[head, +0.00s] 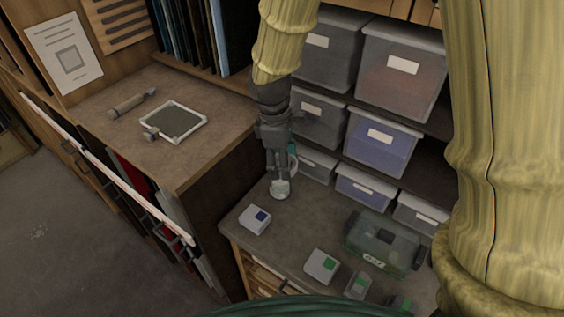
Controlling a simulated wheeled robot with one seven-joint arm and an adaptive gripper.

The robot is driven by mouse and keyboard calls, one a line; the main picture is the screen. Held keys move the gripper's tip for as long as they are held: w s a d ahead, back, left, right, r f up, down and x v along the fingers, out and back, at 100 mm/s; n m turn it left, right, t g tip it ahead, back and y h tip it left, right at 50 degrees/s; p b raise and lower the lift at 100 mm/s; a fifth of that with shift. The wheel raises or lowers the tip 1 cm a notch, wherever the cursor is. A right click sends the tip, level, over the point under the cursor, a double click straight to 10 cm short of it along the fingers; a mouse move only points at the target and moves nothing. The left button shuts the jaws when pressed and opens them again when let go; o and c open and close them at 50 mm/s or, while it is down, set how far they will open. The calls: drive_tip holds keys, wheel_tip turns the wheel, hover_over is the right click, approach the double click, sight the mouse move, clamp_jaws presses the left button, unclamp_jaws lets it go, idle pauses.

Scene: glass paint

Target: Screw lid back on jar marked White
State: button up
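My gripper (278,174) points down over the back left of the low worktop. A small pale round thing (280,189), perhaps a jar or its lid, is at or just below my fingertips. I cannot tell whether the fingers hold it or only reach it, nor whether it touches the worktop. No mark reading White can be made out, and I cannot tell lid from jar. A teal and pale ringed thing (293,160) shows just right of my gripper, partly hidden behind it.
Labelled bins (381,141) line the back. A higher counter (215,135) at left bears a framed panel (177,123).

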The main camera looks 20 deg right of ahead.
sight(278, 157)
drive_tip(key=w+f+n+b, duration=0.1)
drive_tip(key=w+n, duration=0.1)
drive_tip(key=w+f+n+b, duration=0.1)
drive_tip(key=w+f+n, duration=0.1)
drive_tip(key=shift+w+n+b, duration=0.2)
drive_tip(key=shift+n+b, duration=0.15)
drive_tip(key=shift+n, duration=0.55)
drive_tip(key=n, duration=0.1)
drive_tip(key=s+n+b, duration=0.1)
drive_tip(key=shift+r+n+t, duration=0.1)
drive_tip(key=shift+n+t, duration=0.2)
drive_tip(key=shift+s+r+n+t+b, duration=0.2)
drive_tip(key=shift+s+n+b, duration=0.15)
drive_tip(key=shift+s+n, duration=0.2)
drive_tip(key=shift+s+r+n+t+b, duration=0.1)
drive_tip(key=shift+s+r+n+b, duration=0.1)
drive_tip(key=shift+s+n+b, duration=0.25)
drive_tip(key=shift+f+n, duration=0.1)
drive_tip(key=shift+n, duration=0.6)
drive_tip(key=shift+w+f+n+b, duration=0.25)
drive_tip(key=shift+w+f+n, duration=0.05)
drive_tip(key=shift+w+n, duration=0.2)
drive_tip(key=shift+w+f+n+b, duration=0.25)
drive_tip(key=shift+w+n, duration=0.15)
drive_tip(key=shift+w, duration=0.05)
drive_tip(key=shift+f, duration=0.3)
drive_tip(key=shift+s+f, duration=0.2)
drive_tip(key=shift+f, duration=0.8)
drive_tip(key=shift+s, duration=0.2)
